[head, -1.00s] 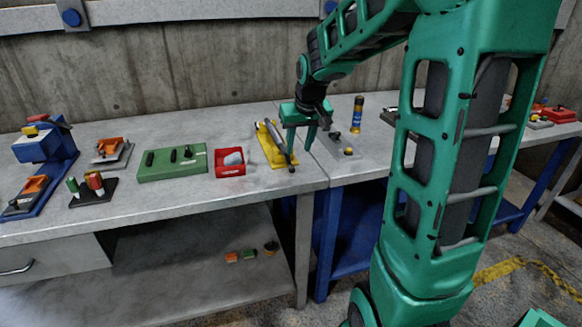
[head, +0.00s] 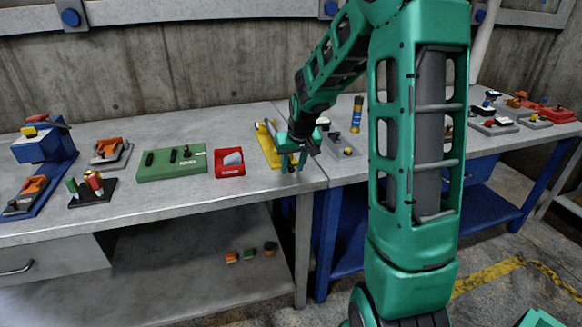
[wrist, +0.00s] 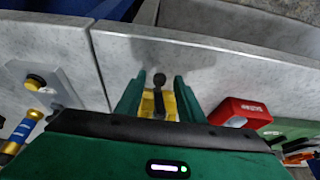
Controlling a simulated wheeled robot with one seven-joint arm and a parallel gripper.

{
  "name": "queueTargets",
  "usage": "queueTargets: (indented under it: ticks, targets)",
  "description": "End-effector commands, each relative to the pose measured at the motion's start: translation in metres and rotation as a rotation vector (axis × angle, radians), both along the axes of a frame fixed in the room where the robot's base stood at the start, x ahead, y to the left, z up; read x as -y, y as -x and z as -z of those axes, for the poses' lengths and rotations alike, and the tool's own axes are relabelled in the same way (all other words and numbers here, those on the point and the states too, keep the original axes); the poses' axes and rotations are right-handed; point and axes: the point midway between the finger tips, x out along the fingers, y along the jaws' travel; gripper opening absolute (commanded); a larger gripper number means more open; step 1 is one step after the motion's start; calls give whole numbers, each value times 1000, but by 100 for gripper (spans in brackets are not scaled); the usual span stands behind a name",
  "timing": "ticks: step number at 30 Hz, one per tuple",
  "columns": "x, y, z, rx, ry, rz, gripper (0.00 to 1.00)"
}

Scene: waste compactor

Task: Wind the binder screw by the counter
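A yellow fixture (head: 268,148) lies near the right edge of the left bench. I take it for the binder screw. It also shows in the wrist view (wrist: 170,108), with a dark, knob-ended part (wrist: 159,82) standing out from it. My gripper (head: 294,168) is over the fixture's near end and hides part of it in the head view. In the wrist view my gripper's (wrist: 158,92) green fingers are apart, one on each side of the dark part, with gaps visible. Whether they touch it lower down is hidden. I cannot pick out a counter display.
A red box (head: 229,170) and a green block (head: 172,165) stand left of the fixture. A grey plate with a knob (head: 347,151) and a blue-yellow cylinder (head: 357,115) stand to the right. The bench's front strip is clear.

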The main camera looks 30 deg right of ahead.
Motion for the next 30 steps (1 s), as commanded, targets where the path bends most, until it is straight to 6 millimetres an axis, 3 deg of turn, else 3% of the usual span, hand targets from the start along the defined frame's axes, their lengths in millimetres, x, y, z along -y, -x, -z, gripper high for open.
queueTargets:
  ticks: [6, 10, 11, 19, 30]
  targets:
    - [0, 0, 0, 0, 0, 0, 33]
    - [0, 0, 0, 0, 0, 0, 2]
    - [0, 0, 0, 0, 0, 0, 0]
    - [0, 0, 0, 9, -35, 2, 0]
    - [-2, -1, 2, 70, -243, 2, 0]
